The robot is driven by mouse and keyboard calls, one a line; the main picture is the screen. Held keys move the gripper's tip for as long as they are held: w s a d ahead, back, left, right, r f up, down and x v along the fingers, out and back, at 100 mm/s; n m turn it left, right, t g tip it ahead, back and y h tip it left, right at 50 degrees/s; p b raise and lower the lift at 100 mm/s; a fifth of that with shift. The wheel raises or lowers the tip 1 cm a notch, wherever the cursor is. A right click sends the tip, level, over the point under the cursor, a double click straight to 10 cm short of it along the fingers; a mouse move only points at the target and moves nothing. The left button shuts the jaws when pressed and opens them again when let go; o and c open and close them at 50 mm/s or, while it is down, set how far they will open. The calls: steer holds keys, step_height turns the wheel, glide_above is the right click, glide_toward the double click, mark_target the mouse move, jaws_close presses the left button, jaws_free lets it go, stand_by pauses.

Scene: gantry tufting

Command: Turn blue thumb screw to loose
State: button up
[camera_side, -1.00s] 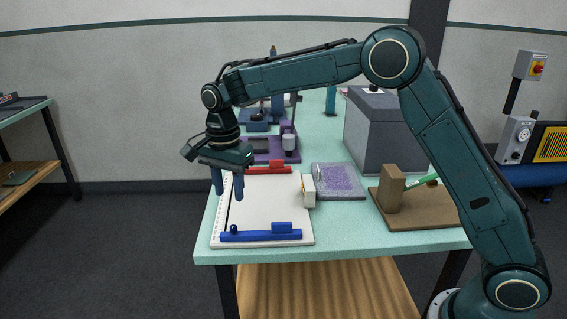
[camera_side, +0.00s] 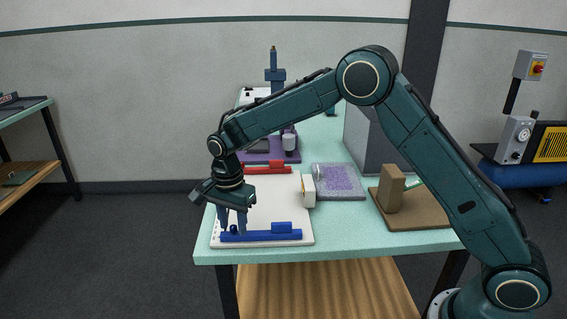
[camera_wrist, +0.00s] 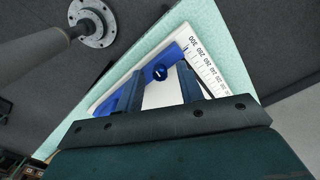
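The blue thumb screw (camera_side: 234,229) is a small round knob at the left end of a blue bar (camera_side: 262,236) on the front of a white board (camera_side: 265,210). In the wrist view the screw (camera_wrist: 159,73) shows as a dark blue knob with a slot-like mark, on the blue bar near the ruler's 300 end. My gripper (camera_side: 232,222) points down over the screw. Its two fingers are apart, one on each side of the screw in both views. In the wrist view gaps show between the fingers (camera_wrist: 160,79) and the knob, so I see no contact.
A red bar (camera_side: 268,169) lies at the board's back edge. A white block (camera_side: 308,190), a purple-topped pad (camera_side: 338,182) and a brown block on a base (camera_side: 392,188) stand to the right. The table's front edge is close to the board.

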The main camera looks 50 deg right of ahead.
jaws_close()
steer(key=shift+n, duration=0.5)
steer(key=n, duration=1.9)
stand_by(0.4)
